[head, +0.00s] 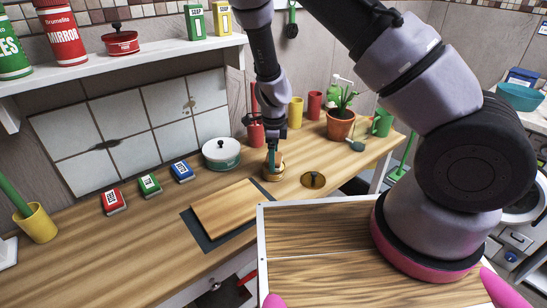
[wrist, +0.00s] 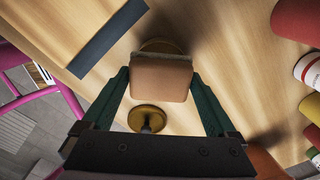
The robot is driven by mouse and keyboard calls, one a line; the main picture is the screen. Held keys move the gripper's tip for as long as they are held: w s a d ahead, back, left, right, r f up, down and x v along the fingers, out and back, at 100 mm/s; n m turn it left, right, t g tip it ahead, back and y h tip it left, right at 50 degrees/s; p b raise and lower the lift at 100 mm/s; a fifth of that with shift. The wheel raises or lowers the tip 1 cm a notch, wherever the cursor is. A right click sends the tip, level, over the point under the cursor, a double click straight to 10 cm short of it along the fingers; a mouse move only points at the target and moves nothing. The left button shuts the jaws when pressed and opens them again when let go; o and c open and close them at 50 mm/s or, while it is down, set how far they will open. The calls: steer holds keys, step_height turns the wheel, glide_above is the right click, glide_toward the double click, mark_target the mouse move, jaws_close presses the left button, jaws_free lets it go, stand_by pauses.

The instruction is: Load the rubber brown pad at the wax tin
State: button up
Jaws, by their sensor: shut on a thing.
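My gripper (head: 273,151) points down over the worktop, and its two dark green fingers (wrist: 160,80) are shut on the brown pad. The brown pad (wrist: 160,78) is a tan block with rounded corners, held between the fingertips in the wrist view. The round brass wax tin (head: 273,177) stands on the worktop directly below my gripper in the head view. In the wrist view its rim (wrist: 160,45) shows just beyond the pad, which hides the rest. I cannot tell whether the pad touches the tin. A brass lid (head: 313,180) with a dark knob lies to the right of the tin.
A wooden board (head: 227,208) on a dark mat lies left of the tin. A white pot (head: 221,153) stands behind left. A red bottle (head: 255,130), several cups and a potted plant (head: 340,123) stand behind. Bare worktop lies at the front left.

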steer(key=shift+f, duration=0.45)
stand_by(1.1)
steer(key=shift+r, duration=3.55)
